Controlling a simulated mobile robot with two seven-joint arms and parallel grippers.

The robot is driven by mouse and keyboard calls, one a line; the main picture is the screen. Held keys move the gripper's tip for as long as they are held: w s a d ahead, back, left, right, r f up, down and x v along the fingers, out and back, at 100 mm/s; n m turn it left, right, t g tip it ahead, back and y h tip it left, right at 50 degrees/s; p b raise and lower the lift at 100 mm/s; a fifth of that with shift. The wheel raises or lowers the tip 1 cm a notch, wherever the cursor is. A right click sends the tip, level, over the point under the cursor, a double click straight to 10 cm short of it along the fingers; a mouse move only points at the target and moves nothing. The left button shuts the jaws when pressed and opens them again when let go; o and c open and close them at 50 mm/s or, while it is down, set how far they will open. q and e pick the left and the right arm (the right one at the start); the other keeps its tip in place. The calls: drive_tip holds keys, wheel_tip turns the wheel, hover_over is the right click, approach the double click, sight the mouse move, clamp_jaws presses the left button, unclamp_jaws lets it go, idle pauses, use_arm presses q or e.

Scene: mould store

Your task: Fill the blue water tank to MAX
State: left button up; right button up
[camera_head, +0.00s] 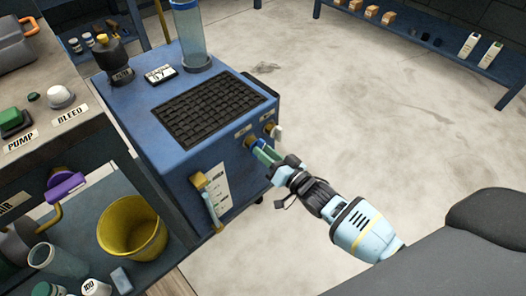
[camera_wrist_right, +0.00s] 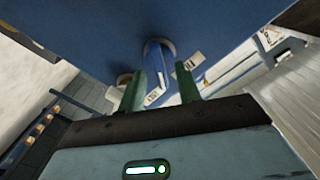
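The blue water tank (camera_head: 165,150) is a boxy blue cabinet with a black grille (camera_head: 208,107) on top. A clear blue cylinder (camera_head: 190,35) stands at its back. A pale strip with a yellow-topped upright piece (camera_head: 209,195) is on its front; I cannot read a level there. My right gripper (camera_head: 262,152) is at the front beside two labelled fittings, one blue (camera_head: 259,143) and one white (camera_head: 277,132). In the right wrist view its green fingers (camera_wrist_right: 161,80) stand apart, with a rounded blue handle (camera_wrist_right: 155,60) between or just beyond the tips. Contact is unclear. My left gripper is out of view.
At left, a bench (camera_head: 60,125) carries a green PUMP button (camera_head: 13,120) and a white BLEED knob (camera_head: 60,96). Below are a yellow bucket (camera_head: 131,228) and cups. A blue shelf (camera_head: 440,47) stands at the back right. The floor between is clear.

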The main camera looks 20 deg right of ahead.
drive_tip(key=shift+w+a, duration=0.25)
drive_tip(key=shift+w, duration=0.35)
clamp_jaws()
